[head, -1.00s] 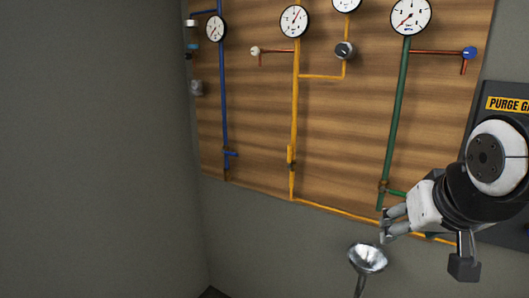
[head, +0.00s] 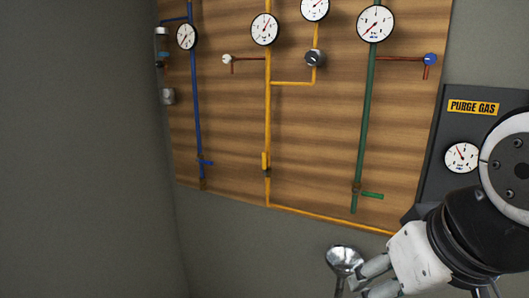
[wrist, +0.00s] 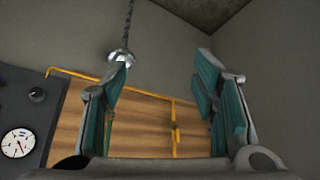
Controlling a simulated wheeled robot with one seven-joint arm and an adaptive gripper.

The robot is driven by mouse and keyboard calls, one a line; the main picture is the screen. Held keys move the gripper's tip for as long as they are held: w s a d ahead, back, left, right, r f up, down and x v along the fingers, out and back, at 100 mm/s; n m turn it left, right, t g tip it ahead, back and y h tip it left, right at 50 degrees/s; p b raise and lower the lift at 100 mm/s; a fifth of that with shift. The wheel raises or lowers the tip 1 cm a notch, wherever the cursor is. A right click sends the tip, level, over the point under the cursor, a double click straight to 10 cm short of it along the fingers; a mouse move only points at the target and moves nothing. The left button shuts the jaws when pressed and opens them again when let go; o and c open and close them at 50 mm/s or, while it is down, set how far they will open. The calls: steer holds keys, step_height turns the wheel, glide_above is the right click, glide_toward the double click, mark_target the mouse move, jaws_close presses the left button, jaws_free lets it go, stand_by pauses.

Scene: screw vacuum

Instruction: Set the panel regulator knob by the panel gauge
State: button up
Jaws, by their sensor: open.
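A dark panel (head: 433,165) labelled PURGE GAS stands at the right in the head view. Its white panel gauge (head: 462,157) with a red needle shows beside my arm, and also at the lower left of the wrist view (wrist: 18,143). A round black knob (wrist: 37,94) sits on that panel near the gauge in the wrist view; in the head view my arm hides that part. My gripper (head: 358,283) is low in the head view, left of and below the panel. In the wrist view its fingers (wrist: 163,68) are apart with nothing between them, away from the knob.
A wooden board (head: 230,110) carries blue, yellow and green pipes with several gauges, valves and another dark knob (head: 315,58). The grey wall at left is bare.

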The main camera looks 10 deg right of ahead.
stand_by(0.5)
steer(key=w+d+f+m+t+h+b, duration=0.25)
steer(key=w+d+f+b, duration=0.2)
steer(key=w+d, duration=0.65)
steer(key=w+d+f+m+t+h+b, duration=0.1)
steer(key=w+d+f+t+h+b, duration=0.15)
steer(key=w+d+b, duration=0.6)
steer(key=w+d+f+m+t+h+b, duration=0.15)
steer(key=d+f+b, duration=0.3)
steer(key=d, duration=0.55)
steer(key=w+d+f+t+h+b, duration=0.3)
steer(key=d+f, duration=0.3)
steer(key=d, duration=0.4)
steer(key=x, duration=1.3)
steer(key=shift+r, duration=0.3)
steer(key=c, duration=1.2)
